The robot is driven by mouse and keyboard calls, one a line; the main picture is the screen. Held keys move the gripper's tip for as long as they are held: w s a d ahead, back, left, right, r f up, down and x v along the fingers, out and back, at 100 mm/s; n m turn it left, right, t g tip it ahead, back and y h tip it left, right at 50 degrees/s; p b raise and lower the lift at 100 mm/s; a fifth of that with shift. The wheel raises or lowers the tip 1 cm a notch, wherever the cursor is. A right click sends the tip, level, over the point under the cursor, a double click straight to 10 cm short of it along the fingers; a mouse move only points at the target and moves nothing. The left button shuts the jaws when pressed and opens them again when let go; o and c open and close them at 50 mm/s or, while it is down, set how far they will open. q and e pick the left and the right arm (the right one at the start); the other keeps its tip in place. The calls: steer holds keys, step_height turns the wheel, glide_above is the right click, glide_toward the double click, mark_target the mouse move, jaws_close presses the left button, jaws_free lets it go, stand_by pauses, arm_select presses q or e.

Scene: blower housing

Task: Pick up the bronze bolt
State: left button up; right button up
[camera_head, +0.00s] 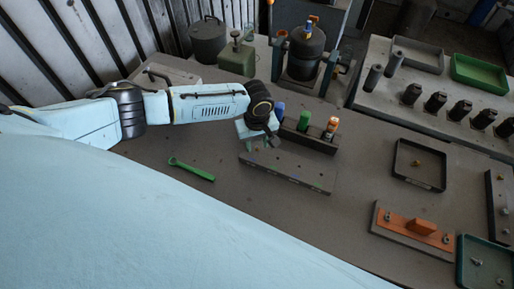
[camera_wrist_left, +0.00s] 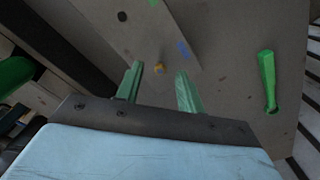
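I cannot tell how far above the bolt the fingertips are, and no contact shows. In the head view my left gripper (camera_head: 259,142) points down over the left end of the long grey plate (camera_head: 300,172). It hides the bolt there. My right gripper is not in view.
A green wrench (camera_head: 191,169) lies left of the plate; it also shows in the left wrist view (camera_wrist_left: 267,80). A dark rack holding blue, green and orange-topped items (camera_head: 331,127) stands just behind the plate. A black tray (camera_head: 420,180) and an orange block (camera_head: 420,227) lie right.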

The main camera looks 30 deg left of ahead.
arm_select(q)
steer(key=shift+f, duration=0.25)
stand_by(0.5)
steer(key=c, duration=0.8)
